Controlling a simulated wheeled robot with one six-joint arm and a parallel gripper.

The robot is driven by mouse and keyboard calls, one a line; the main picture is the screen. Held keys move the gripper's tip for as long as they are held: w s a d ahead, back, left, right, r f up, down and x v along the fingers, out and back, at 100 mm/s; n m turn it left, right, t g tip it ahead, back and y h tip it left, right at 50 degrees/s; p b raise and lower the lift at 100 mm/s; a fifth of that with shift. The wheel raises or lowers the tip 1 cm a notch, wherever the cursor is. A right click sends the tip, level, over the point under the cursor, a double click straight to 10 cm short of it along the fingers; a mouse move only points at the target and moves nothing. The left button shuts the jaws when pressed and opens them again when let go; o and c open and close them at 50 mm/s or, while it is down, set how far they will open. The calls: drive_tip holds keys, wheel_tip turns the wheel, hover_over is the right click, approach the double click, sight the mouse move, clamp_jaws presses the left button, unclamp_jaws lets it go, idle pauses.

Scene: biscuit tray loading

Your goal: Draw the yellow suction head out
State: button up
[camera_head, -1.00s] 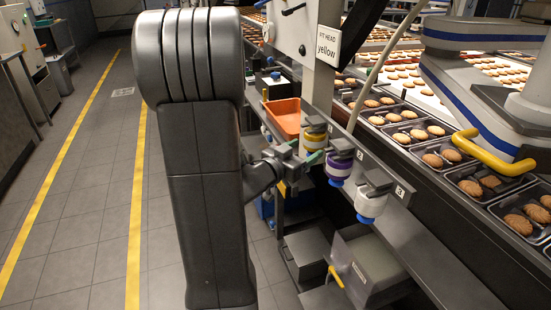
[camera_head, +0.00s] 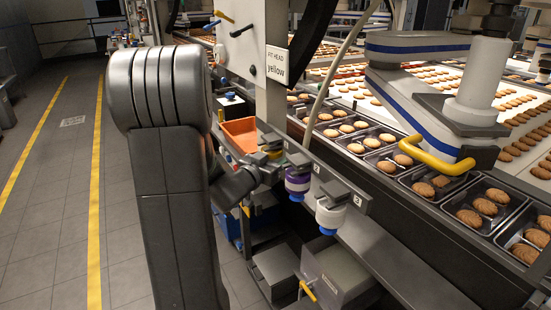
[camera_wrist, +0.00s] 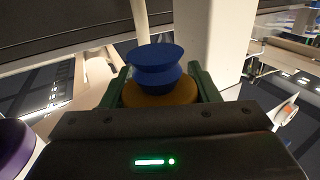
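The yellow suction head shows in the wrist view as an orange-yellow body (camera_wrist: 160,94) with a blue bellows cup. The two green fingers of my gripper (camera_wrist: 162,84) stand against its sides, shut on it. The purple head (camera_wrist: 14,145) also shows in the wrist view.
A sign (camera_head: 276,68) reading "yellow" is on the white post. An orange bin (camera_head: 240,133) stands behind my gripper. Biscuit trays (camera_head: 430,183) line the conveyor at right, under another robot arm with a yellow bar (camera_head: 436,157). The floor at left is clear.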

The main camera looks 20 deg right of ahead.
drive_tip(key=shift+c, duration=0.8)
drive_tip(key=shift+r, duration=0.15)
drive_tip(key=shift+a, duration=0.1)
drive_tip(key=a+p, duration=0.1)
drive_tip(key=a, duration=0.6)
drive_tip(key=shift+s, duration=0.3)
idle(0.4)
idle(0.4)
